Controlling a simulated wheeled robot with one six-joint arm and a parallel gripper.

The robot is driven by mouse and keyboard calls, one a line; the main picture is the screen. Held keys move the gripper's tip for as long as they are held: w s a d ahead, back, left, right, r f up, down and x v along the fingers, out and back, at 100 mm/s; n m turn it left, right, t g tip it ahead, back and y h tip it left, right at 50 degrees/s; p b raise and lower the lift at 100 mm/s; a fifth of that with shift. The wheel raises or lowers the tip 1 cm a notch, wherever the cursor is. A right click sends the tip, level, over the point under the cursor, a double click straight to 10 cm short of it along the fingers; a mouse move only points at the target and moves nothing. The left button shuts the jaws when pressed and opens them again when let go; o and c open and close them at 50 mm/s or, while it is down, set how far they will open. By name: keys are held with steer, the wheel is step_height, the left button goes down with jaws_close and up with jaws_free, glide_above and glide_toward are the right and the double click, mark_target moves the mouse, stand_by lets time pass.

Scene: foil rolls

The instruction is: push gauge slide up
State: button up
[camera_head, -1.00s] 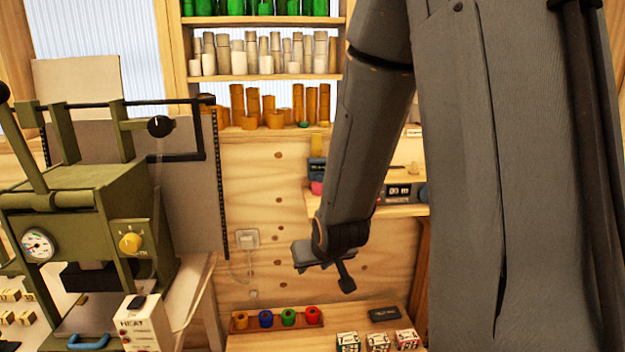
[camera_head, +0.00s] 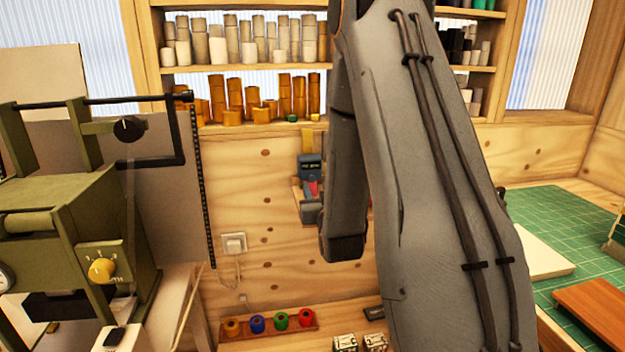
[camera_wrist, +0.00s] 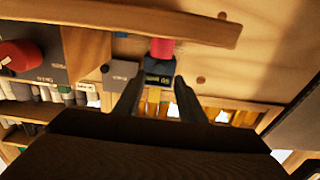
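A dark blue block with a small lit display (camera_head: 311,168) is at the back wall, just left of my arm; I take it for the gauge slide. It also shows in the wrist view (camera_wrist: 160,72), between my finger lines. A red-pink part (camera_wrist: 162,48) adjoins it in that view and also shows below the display in the head view (camera_head: 313,188). My gripper (camera_wrist: 158,78) is open, its two dark fingers apart with nothing visibly held. The fingers point toward the block; I cannot tell whether they touch it. My arm hides the gripper in the head view.
A wooden ledge (camera_wrist: 150,18) and a red knob (camera_wrist: 18,55) on a dark panel are close by. A green machine (camera_head: 55,215) stands left. Shelves of rolls (camera_head: 240,125) line the back. Coloured rolls (camera_head: 268,323) sit below; a green mat (camera_head: 560,222) lies right.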

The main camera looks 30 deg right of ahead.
mark_target(313, 178)
steer(key=shift+p+x, duration=0.7)
steer(key=shift+x, duration=1.75)
jaws_close()
